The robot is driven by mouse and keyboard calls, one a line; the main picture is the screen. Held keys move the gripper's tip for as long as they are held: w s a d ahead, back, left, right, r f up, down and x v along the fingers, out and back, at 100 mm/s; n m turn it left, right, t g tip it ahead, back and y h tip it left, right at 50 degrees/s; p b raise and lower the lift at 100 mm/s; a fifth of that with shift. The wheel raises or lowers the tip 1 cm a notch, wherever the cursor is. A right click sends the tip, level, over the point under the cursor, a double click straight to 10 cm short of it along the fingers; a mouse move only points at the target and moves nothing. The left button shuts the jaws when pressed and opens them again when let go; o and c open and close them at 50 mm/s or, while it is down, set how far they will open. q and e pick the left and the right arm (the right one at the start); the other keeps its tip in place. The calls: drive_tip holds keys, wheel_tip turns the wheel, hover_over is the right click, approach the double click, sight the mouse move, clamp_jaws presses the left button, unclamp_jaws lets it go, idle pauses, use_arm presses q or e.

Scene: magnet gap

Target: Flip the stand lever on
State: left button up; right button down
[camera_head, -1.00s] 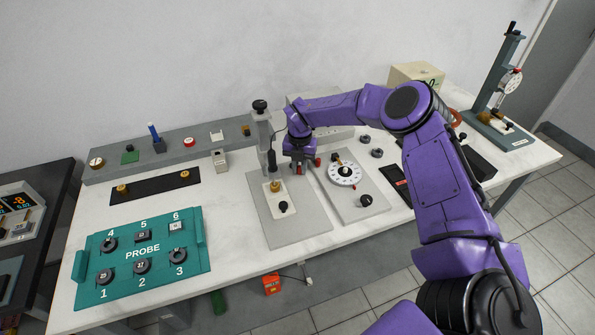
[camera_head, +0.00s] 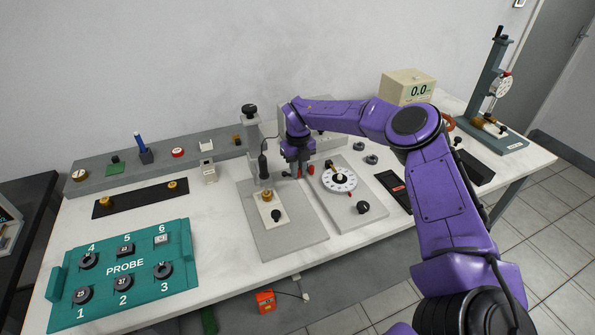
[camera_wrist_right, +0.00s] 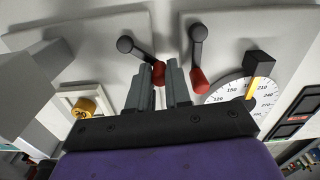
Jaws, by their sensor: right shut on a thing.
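The stand is a grey plate (camera_head: 285,238) with a grey column (camera_head: 251,128) at its back and a brass knob (camera_head: 268,196) on a pale block. In the right wrist view, its lever is a short dark arm from a round pivot (camera_wrist_right: 125,44) to a red knob (camera_wrist_right: 157,72). My right gripper, in the head view (camera_head: 298,172) and in the wrist view (camera_wrist_right: 161,80), is shut on that lever's red end, which shows between the fingers. A second lever with a red end (camera_wrist_right: 200,82) is close beside, apart from the fingers. My left gripper is not in view.
A dial (camera_head: 339,178) stands on a second plate just right of the gripper. A teal probe box (camera_head: 165,281) is at front left. A meter (camera_head: 405,85) reading 0.0 stands behind my right arm. Bare white table (camera_head: 212,227) lies between the probe box and stand.

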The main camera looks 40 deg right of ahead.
idle(0.4)
drive_tip(key=c, duration=1.1)
unclamp_jaws()
